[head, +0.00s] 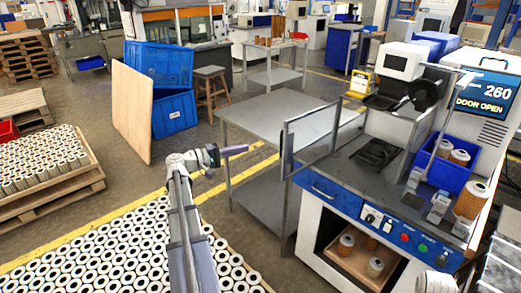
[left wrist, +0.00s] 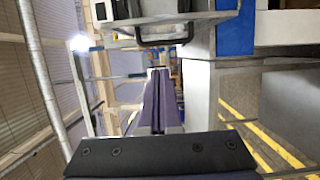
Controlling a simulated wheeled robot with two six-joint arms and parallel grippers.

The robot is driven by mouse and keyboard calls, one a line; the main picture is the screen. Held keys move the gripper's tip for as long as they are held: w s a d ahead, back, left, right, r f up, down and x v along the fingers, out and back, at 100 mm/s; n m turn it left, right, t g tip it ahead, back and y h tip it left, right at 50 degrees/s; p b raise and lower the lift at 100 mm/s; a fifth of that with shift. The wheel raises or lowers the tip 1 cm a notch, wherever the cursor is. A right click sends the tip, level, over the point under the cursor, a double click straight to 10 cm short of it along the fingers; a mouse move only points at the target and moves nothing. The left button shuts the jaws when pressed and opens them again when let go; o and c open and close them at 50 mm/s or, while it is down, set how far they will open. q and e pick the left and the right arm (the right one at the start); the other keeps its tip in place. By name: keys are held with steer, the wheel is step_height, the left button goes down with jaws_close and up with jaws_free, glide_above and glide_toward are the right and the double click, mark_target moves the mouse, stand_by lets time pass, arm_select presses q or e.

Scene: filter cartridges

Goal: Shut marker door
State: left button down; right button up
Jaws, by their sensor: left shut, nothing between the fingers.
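The marker door (head: 309,138) is a clear panel in a grey frame. It stands open, swung out at the left edge of the marking machine's worktop (head: 350,180). The machine's screen (head: 486,93) reads "260" and "DOOR OPEN". My left gripper (head: 236,150) is left of the door and apart from it, with a clear gap over the floor. Its dark purple fingers are together and empty, and they also show in the left wrist view (left wrist: 158,100). My right gripper is not seen.
A grey metal table (head: 270,110) stands behind the gap between gripper and door. A blue bin (head: 445,172) with cartridges sits on the worktop's right. An open lower bay (head: 352,262) holds several cartridges. Pallets of white cartridges (head: 110,255) lie at left.

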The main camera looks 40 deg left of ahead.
arm_select(q)
steer(key=w+d, duration=0.7)
steer(key=w, duration=0.1)
steer(key=shift+d, duration=0.35)
